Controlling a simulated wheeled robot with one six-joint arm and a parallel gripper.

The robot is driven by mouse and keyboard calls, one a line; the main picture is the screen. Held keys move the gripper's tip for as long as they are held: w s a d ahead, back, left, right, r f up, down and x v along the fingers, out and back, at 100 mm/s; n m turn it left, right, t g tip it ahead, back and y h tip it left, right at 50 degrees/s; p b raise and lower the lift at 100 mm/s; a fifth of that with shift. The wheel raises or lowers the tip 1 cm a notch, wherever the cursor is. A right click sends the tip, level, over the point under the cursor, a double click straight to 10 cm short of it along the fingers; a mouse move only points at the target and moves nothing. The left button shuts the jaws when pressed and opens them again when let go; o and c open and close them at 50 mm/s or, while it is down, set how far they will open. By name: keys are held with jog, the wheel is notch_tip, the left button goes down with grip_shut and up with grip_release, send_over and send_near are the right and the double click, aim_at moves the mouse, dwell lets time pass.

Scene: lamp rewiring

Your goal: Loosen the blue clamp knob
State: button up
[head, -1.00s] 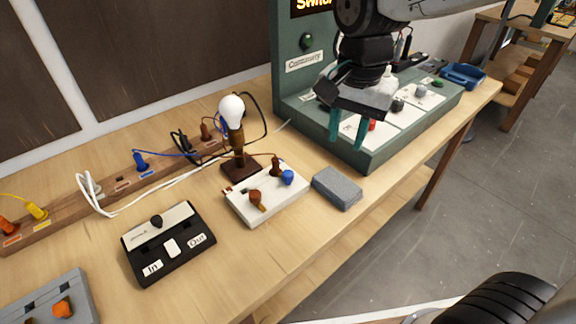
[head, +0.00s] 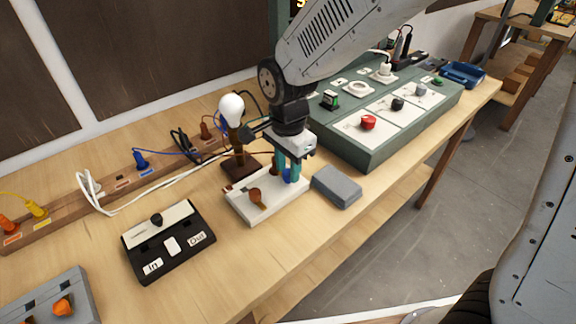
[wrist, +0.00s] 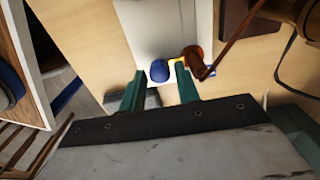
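The blue clamp knob (head: 290,175) sits on the white terminal block (head: 240,206), mostly hidden behind my gripper in the head view. In the wrist view the blue knob (wrist: 159,71) shows between my two green fingertips. My gripper (wrist: 161,71) points down over the block, open, with a finger on either side of the knob. A gap shows between each finger and the knob; I cannot tell the exact height. A brown plug with a cable (wrist: 194,62) is close beside the right fingertip in the wrist view.
A lamp with a white bulb (head: 231,108) stands just behind the block. A grey box (head: 337,187) lies right of it, and a black switch box (head: 169,242) left. An orange-brown knob (head: 256,196) is on the block's front. A green console (head: 375,150) stands farther right.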

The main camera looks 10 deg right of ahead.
jog(key=shift+f, duration=0.2)
grip_shut()
